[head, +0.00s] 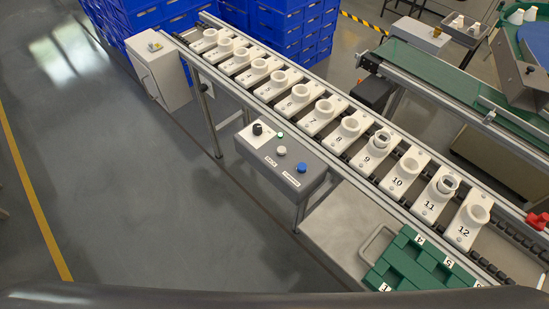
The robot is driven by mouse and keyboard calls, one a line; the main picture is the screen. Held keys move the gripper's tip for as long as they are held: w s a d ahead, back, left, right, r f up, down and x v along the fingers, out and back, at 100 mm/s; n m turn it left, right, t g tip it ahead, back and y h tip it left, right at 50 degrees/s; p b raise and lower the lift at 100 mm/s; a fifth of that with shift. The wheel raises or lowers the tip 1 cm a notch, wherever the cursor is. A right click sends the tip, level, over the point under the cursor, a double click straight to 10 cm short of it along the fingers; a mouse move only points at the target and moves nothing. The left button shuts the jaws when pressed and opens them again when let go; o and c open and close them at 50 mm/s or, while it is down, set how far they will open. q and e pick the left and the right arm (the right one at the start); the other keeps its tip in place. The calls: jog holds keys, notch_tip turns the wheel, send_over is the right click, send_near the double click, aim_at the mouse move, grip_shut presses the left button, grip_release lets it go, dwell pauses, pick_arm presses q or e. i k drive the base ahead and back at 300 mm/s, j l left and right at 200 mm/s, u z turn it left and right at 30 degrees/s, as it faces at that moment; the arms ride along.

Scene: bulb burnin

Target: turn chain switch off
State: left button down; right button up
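A grey control box (317,164) is fixed on the near side of the chain conveyor in the head view. A black rotary knob (257,128) sits on a white plate at its left end. I cannot tell which way the knob points, and the small labels are too small to read. A green button or lamp (280,134), a white button (281,150) and a blue button (301,168) are also on the box. The chain conveyor (223,85) carries a row of numbered white plates with sockets. Neither of my grippers is in view.
A white cabinet (160,80) stands at the conveyor's far left end. Blue crates (290,25) are stacked behind. A green tray (410,262) lies at the lower right beside the conveyor, and a green belt (440,75) runs behind. The floor (120,180) at left is clear.

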aim_at(256, 128)
jog(key=z, duration=0.35)
jog(key=j+z, duration=0.4)
jog(key=i+j+z, duration=0.1)
jog(key=j+z, duration=0.65)
jog(key=k+j+z, duration=0.1)
jog(key=j+z, duration=0.25)
